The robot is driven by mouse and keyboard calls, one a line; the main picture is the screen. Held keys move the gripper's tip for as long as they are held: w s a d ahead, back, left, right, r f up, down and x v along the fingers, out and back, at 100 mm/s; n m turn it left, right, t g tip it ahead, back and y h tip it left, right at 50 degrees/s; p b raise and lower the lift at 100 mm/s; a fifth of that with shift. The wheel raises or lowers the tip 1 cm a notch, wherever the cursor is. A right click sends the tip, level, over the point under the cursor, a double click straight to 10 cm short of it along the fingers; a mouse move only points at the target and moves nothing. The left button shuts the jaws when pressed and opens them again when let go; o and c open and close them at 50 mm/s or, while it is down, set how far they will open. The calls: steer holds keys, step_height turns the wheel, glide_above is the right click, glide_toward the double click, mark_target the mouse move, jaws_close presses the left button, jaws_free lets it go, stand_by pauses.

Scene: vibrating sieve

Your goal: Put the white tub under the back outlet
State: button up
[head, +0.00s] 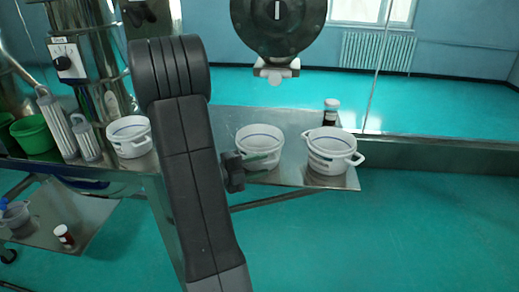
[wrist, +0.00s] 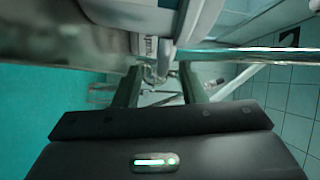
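Three white tubs stand on a steel shelf (head: 215,122): a left one (head: 130,146), a middle one (head: 256,139) and a right one (head: 328,143) with side handles. The back outlet cannot be made out.
A steel machine (head: 88,50) with a control knob stands at left. Ribbed grey cylinders (head: 57,125) and a green tub (head: 33,134) are beside it. A dark bottle (head: 331,112) stands behind the right tub. A lower shelf (head: 85,215) holds a small jar (head: 64,236). Floor at right is clear.

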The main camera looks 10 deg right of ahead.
steer(key=p+x, duration=0.1)
steer(key=x, duration=0.3)
steer(key=shift+w, duration=0.1)
steer(key=shift+r, duration=0.1)
jaws_close()
